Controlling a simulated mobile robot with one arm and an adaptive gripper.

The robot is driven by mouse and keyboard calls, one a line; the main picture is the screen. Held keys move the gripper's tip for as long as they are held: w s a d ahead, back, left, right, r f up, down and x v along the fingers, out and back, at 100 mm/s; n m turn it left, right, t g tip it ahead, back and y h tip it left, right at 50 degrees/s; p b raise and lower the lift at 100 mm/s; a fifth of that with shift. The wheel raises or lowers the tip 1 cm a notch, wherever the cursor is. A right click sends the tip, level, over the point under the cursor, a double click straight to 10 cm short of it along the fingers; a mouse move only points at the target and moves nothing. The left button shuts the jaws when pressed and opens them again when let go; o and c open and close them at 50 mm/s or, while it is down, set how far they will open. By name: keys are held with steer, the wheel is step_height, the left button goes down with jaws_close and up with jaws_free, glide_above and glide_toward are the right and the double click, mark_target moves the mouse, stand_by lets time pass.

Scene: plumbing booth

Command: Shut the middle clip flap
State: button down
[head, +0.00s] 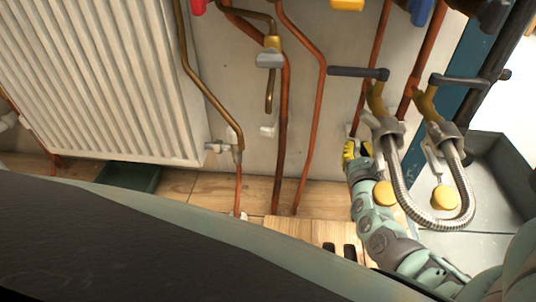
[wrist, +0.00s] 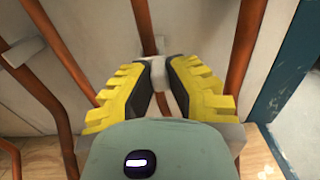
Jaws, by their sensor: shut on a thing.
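My gripper (wrist: 157,82) has yellow toothed fingers with black inner pads. It is shut on the pale middle clip flap (wrist: 156,70), which shows between the fingertips in the wrist view. Pale grey clip parts (wrist: 148,46) show just beyond the tips, at the middle copper pipe (wrist: 143,18). The fingers hide much of the clip, so I cannot tell whether the flap is fully closed. In the head view my gripper (head: 354,149) is low against the wall, at the foot of a copper pipe.
Another pale clip (wrist: 22,50) is left of my gripper, near the left pipe (wrist: 55,45). A copper pipe (wrist: 247,45) stands close on the right. A braided hose (head: 402,190) loops beside my arm. A white radiator (head: 95,75) fills the left wall.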

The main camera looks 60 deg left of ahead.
steer(key=shift+f, duration=0.1)
steer(key=c, duration=0.9)
jaws_free()
steer(key=shift+c, duration=0.2)
steer(key=v, duration=0.7)
steer(key=shift+d, duration=0.2)
